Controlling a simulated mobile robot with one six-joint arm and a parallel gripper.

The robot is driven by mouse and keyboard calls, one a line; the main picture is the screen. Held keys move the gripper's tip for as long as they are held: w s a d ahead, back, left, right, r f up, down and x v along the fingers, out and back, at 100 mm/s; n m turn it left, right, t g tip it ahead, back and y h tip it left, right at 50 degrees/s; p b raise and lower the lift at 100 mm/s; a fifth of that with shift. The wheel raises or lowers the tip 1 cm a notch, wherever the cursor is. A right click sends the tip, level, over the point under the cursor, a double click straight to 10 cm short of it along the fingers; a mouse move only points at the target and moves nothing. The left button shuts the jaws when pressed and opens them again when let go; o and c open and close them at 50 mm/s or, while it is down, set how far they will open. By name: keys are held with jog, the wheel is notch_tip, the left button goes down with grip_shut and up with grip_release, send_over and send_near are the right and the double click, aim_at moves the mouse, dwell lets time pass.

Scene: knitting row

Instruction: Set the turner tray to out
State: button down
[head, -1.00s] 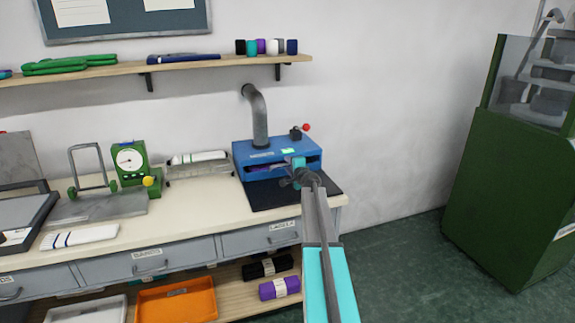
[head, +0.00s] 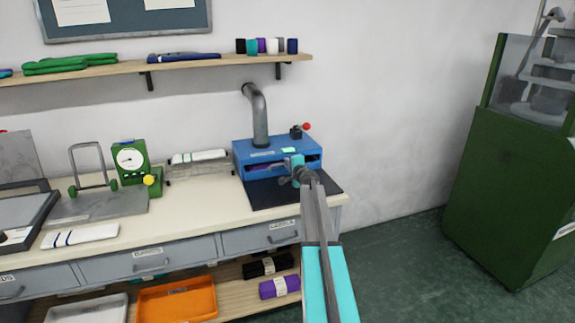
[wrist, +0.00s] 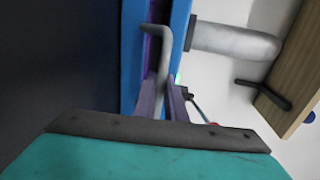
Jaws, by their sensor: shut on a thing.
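The turner (head: 262,151) is a blue box with a grey pipe on top, at the right end of the bench. A dark slot with something purple inside runs along its front. In the wrist view the blue body (wrist: 130,55) and the slot show edge-on. A bent grey handle (wrist: 163,45) stands at the slot, taken to be the tray's. My gripper (wrist: 163,100) is shut on this handle, its fingers on either side. In the head view my wrist hides the fingertips and handle, and most of the tray is hidden.
A black mat (head: 325,185) lies under and before the turner. A red-knobbed lever (head: 300,130) is on its top right. A green gauge (head: 132,160) and white rolls (head: 198,156) stand to the left. A wooden shelf (head: 200,64) hangs above.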

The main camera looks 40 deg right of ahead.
jog(key=shift+s, duration=0.1)
jog(key=f+b+v, duration=0.2)
jog(key=b+v, duration=0.1)
jog(key=v, duration=0.7)
jog(key=f+b+v, duration=0.2)
jog(key=b+v, duration=0.2)
jog(key=v, duration=0.6)
jog(key=shift+s+a+f+b, duration=0.25)
jog(key=shift+s+a+b, duration=0.1)
jog(key=shift+s, duration=0.35)
jog(key=c, duration=1.8)
grip_release()
jog(key=shift+s+r, duration=0.1)
jog(key=shift+s, duration=0.1)
jog(key=shift+w, duration=0.1)
jog(key=shift+a, duration=0.1)
